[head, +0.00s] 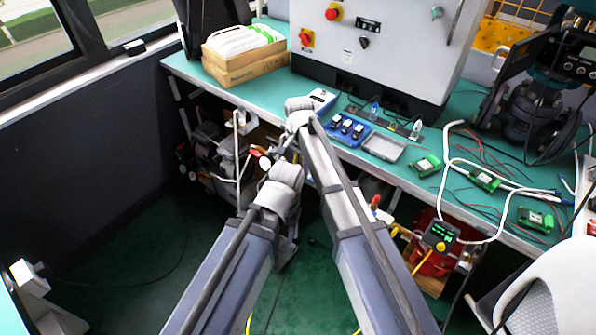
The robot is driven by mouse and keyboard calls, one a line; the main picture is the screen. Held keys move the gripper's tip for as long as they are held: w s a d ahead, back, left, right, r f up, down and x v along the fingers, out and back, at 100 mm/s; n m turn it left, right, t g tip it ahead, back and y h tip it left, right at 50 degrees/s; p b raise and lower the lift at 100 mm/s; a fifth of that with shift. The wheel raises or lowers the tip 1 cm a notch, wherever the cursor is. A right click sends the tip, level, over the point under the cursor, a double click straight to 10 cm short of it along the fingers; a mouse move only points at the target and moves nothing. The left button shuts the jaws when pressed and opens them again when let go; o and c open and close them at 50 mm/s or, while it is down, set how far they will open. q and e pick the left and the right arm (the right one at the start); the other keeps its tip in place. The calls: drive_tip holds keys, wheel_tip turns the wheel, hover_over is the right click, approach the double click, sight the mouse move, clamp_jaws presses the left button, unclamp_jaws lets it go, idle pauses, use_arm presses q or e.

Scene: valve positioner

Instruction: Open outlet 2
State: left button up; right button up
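No label that reads outlet 2 can be made out. A blue device (347,129) with several black parts lies on the green bench near its front edge. A grey cabinet (385,40) with red and black knobs stands behind it. Under the bench, a red and yellow fitting (262,157) shows among white pipes, partly hidden by my arms. I cannot make out either gripper's fingers.
The green bench (275,93) carries a cardboard box (245,68), a grey tray (383,148), green circuit boards (484,180) and loose cables. A white chair (560,285) stands at the lower right. The floor (150,250) at left is mostly clear, with a thin cable.

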clamp_jaws()
drive_tip(key=shift+s+d+t+y, duration=0.3)
drive_tip(key=shift+s+t+y, duration=0.1)
drive_tip(key=shift+y, duration=0.1)
drive_tip(key=shift+s+d+f+t+y+b, duration=0.15)
drive_tip(key=shift+f+t+y+b, duration=0.1)
drive_tip(key=shift+t+y+b, duration=0.25)
drive_tip(key=shift+d+f+t+y+b, duration=0.1)
drive_tip(key=shift+t+y+b, duration=0.4)
drive_tip(key=shift+y+b, duration=0.35)
drive_tip(key=shift+y, duration=0.45)
drive_tip(key=shift+r+t, duration=0.2)
drive_tip(key=shift+t, duration=0.1)
